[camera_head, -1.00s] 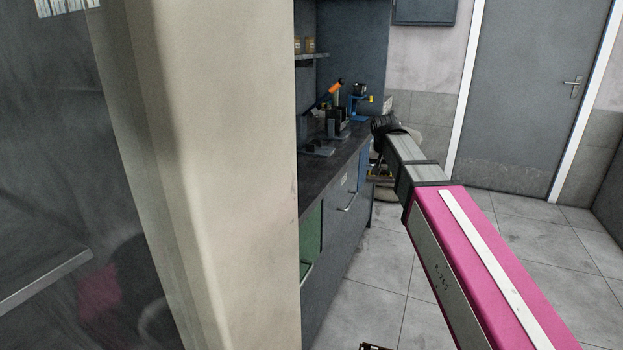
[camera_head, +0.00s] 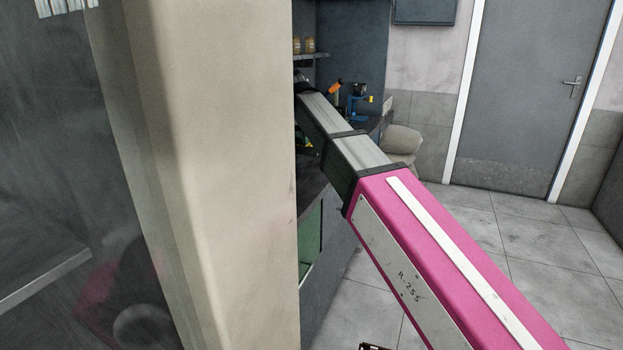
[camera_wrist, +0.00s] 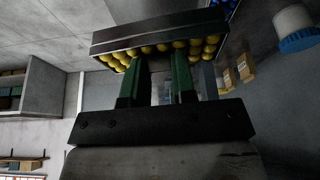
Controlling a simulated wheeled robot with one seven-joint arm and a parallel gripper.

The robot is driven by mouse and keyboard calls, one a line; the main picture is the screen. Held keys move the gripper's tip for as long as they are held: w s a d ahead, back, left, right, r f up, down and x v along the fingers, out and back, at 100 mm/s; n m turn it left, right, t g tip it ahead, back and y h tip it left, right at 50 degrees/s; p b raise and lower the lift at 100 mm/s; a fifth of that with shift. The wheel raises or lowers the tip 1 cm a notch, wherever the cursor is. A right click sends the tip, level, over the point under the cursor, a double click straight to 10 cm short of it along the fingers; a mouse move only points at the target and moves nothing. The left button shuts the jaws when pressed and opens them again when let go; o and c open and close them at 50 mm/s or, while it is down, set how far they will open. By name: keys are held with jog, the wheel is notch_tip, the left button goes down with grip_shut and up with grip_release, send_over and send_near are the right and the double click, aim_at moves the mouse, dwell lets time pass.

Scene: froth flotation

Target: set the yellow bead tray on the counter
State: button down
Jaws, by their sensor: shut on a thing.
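In the wrist view the bead tray (camera_wrist: 155,30) is a dark, shallow tray with rows of yellow beads along its near side. My gripper (camera_wrist: 160,64) has green fingers and is shut on this tray, which is off any surface as far as I can tell. In the head view the counter (camera_head: 312,178) is a dark worktop behind the pale pillar, partly covered by my arm. My gripper and the tray are mostly hidden there by the pillar and my arm; only a small yellow and green bit shows.
The pale pillar (camera_head: 200,180) blocks the left of the head view. A blue and orange device (camera_head: 357,103) stands at the counter's far end. Brown jars (camera_head: 303,46) sit on a shelf above. A blue-lidded white tub (camera_wrist: 294,28) shows in the wrist view. Open floor lies right.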

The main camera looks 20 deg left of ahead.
jog(key=s+a+m, duration=0.2)
jog(key=s, duration=0.4)
jog(key=shift+h, duration=0.3)
jog(key=w+d+f, duration=0.1)
jog(key=w+f, duration=0.1)
jog(key=w, duration=0.1)
jog(key=w+d+f, duration=0.1)
jog(key=w+f, duration=0.1)
jog(key=w, duration=0.2)
jog(key=w+d+f, duration=0.1)
jog(key=w+f, duration=0.1)
jog(key=w, duration=0.1)
jog(key=shift+w+d+f, duration=0.25)
jog(key=shift+w+d, duration=0.1)
jog(key=shift+d, duration=0.05)
jog(key=shift+f, duration=1.95)
jog(key=shift+f, duration=0.15)
jog(key=c, duration=0.9)
grip_release()
jog(key=shift+c, duration=0.2)
